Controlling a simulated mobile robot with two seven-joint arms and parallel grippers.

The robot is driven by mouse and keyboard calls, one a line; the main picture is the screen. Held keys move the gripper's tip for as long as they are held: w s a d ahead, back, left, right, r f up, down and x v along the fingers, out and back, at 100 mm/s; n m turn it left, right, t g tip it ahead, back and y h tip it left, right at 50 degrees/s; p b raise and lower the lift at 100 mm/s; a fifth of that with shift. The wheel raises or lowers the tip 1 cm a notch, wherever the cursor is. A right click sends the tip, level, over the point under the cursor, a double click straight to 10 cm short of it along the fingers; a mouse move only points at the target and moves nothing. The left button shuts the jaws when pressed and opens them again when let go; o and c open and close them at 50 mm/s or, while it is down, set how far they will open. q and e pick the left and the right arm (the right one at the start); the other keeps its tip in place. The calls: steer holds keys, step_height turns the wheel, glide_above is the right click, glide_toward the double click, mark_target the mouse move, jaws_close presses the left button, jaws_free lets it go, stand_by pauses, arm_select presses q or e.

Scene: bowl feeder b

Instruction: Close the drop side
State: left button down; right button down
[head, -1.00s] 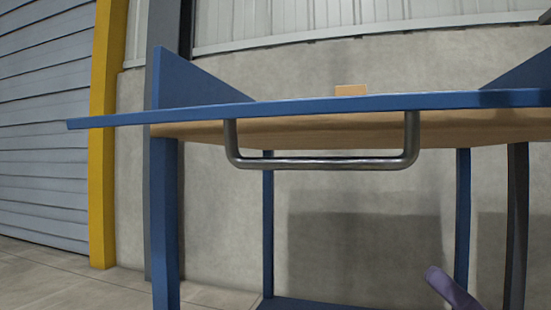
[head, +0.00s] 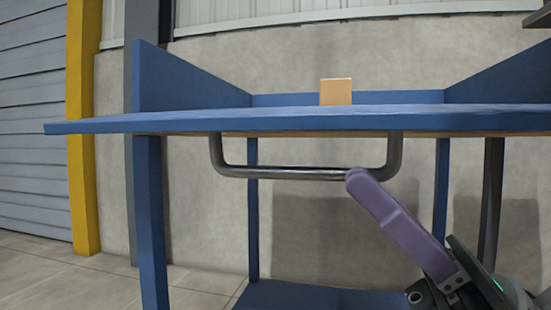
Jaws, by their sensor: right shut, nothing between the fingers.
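The drop side (head: 300,120) is a blue panel at the front of a blue table, seen nearly edge-on and about level. Its grey bar handle (head: 270,173) hangs below the front edge. My right gripper (head: 357,178) comes in from the lower right, with its purple finger pointing up and left. The fingers are shut with nothing between them. The fingertip is at the right part of the handle bar and overlaps it in the picture; I cannot tell whether they touch. My left gripper is not in view.
A tan block (head: 336,92) stands behind the panel. Blue side walls (head: 180,80) rise at both ends of the table, and blue legs (head: 152,220) stand below. A yellow post (head: 83,140) is at the left. The space under the handle's left half is clear.

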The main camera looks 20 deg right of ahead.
steer(key=shift+s+r, duration=0.25)
steer(key=shift+r, duration=0.8)
